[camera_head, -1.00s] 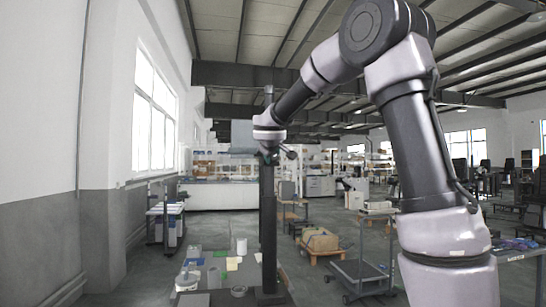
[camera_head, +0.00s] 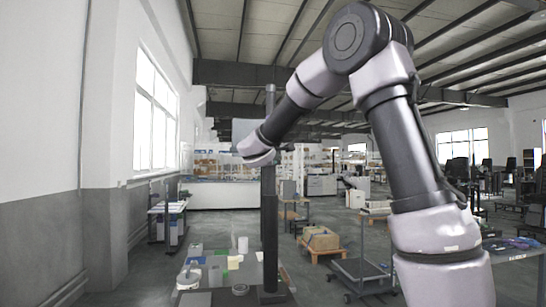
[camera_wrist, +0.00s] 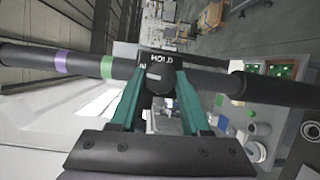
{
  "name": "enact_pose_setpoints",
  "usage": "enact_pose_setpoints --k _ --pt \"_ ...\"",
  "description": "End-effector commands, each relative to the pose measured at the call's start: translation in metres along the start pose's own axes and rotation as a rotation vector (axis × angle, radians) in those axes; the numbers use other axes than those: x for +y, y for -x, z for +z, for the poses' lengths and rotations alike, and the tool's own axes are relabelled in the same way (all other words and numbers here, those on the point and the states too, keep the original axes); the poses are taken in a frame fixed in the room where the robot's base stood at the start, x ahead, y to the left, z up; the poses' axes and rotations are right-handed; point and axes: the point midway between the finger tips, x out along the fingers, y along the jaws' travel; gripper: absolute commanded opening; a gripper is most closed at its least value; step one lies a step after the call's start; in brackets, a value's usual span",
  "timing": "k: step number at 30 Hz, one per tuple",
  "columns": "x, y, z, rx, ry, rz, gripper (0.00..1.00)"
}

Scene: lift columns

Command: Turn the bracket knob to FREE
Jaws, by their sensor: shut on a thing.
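The black lift column (camera_head: 269,225) stands upright on a low bench in the head view. In the wrist view the column (camera_wrist: 30,56) runs across the picture, with a purple and a green band at left. The dark round bracket knob (camera_wrist: 160,80) sits just below that word. My gripper (camera_wrist: 160,84) has teal fingers on both sides of the knob and is shut on it. The knob's pointer and any FREE mark cannot be made out. In the head view my wrist hides the bracket.
A cart (camera_head: 362,273) and a pallet box (camera_head: 321,238) stand to the right.

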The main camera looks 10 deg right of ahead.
Motion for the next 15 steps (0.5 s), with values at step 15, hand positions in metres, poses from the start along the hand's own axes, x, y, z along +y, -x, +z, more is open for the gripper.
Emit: enact_pose_setpoints --k 15 --pt "-0.0004 0.0002 -0.0001 -0.008 0.105 0.043 0.00"
